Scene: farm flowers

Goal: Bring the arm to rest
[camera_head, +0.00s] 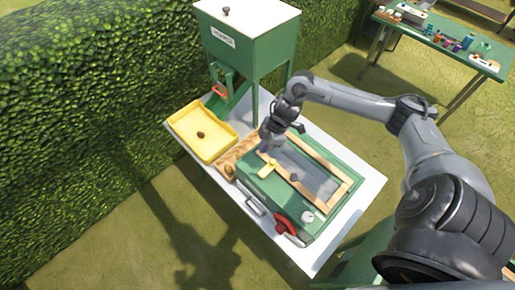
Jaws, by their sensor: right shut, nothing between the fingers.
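My right arm comes in from the lower right and reaches over the white table (324,250). My right gripper (266,148) points down above the left end of a green box (285,203) with a wooden frame and a clear panel. Its fingers are small in the picture; it is shut and nothing shows in it. A yellow piece (267,169) lies on the box just below it; I cannot tell whether they touch. My left gripper is not in view.
A green hopper (247,52) stands at the table's back, beside a yellow tray (184,120) with a brown lump in it. A red-handled tool (286,224) lies at the front edge. A hedge (90,80) borders the left. A green table (440,42) with small items stands far right.

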